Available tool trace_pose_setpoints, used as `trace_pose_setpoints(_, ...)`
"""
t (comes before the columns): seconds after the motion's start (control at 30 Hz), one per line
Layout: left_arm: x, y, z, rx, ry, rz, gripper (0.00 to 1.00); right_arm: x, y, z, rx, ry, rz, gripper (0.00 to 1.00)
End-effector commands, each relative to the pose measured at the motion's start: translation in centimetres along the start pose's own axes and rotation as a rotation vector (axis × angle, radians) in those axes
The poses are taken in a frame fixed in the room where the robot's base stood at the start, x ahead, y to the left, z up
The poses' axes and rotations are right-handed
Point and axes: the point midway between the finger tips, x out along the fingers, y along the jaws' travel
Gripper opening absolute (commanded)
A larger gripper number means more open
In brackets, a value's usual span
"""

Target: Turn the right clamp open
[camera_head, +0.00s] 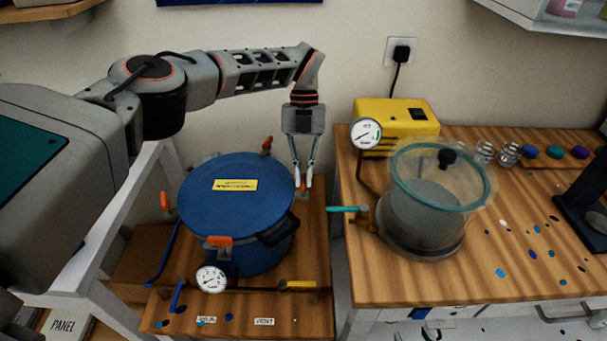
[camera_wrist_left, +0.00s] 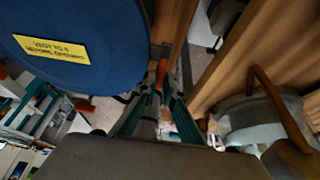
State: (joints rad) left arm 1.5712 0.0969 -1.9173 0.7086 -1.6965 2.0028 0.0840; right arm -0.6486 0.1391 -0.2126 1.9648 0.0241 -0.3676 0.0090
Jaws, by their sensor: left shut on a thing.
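The blue pressure pot (camera_head: 215,200) stands on the left wooden bench, its lid on, with a yellow label (camera_head: 234,185). The right clamp (camera_head: 303,186) has an orange handle at the pot's right rim. My left gripper (camera_head: 303,178) points down there, shut on this clamp handle, with its fingers on either side. In the left wrist view the orange handle (camera_wrist_left: 161,76) shows between the fingertips, beside the blue lid (camera_wrist_left: 80,40). The handle is partly hidden by the fingers. Other orange clamps show at the front (camera_head: 219,241), left (camera_head: 164,201) and back (camera_head: 266,145). My right gripper is not in view.
A black pot handle (camera_head: 279,230) and a gauge (camera_head: 211,279) are at the pot's front. To the right, across a gap, a clear chamber (camera_head: 430,200) with a teal valve lever (camera_head: 343,209) stands near a yellow pump (camera_head: 396,120) on another bench.

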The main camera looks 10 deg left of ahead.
Motion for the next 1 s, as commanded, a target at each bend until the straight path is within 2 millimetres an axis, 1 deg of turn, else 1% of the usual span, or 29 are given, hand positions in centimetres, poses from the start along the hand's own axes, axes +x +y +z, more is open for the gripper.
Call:
trace_pose_setpoints(0.33, -0.1, 0.0, 0.0, 0.004, -0.002, 0.001, 0.0, 0.0, 0.0, 0.1, 0.0, -0.002, 0.0, 0.4)
trace_pose_setpoints(0.4, -0.1, 0.0, 0.0, 0.004, -0.002, 0.001, 0.21, 0.0, 0.0, 0.2, 0.0, -0.003, 0.0, 0.4)
trace_pose_setpoints(0.43, -0.1, 0.0, 0.0, 0.004, -0.002, 0.001, 0.25, 0.0, 0.0, 0.2, 0.0, -0.003, 0.0, 0.4)
trace_pose_setpoints(0.77, -0.1, 0.0, 0.0, 0.003, -0.001, 0.001, 0.25, 0.0, 0.1, 0.4, -0.005, -0.007, 0.0, 0.4)
trace_pose_setpoints(0.87, -0.7, 0.0, 0.0, 0.001, -0.003, 0.001, 0.25, 0.0, 0.1, 0.3, -0.004, -0.006, 0.0, 0.4)
trace_pose_setpoints(0.97, -2.0, -0.1, 0.1, 0.001, -0.004, 0.002, 0.25, 0.0, 0.1, 0.3, -0.003, -0.005, 0.0, 0.4)
trace_pose_setpoints(1.0, -2.7, -0.1, 0.0, 0.0, -0.004, 0.001, 0.25, 0.0, 0.1, 0.3, -0.003, -0.005, 0.0, 0.4)
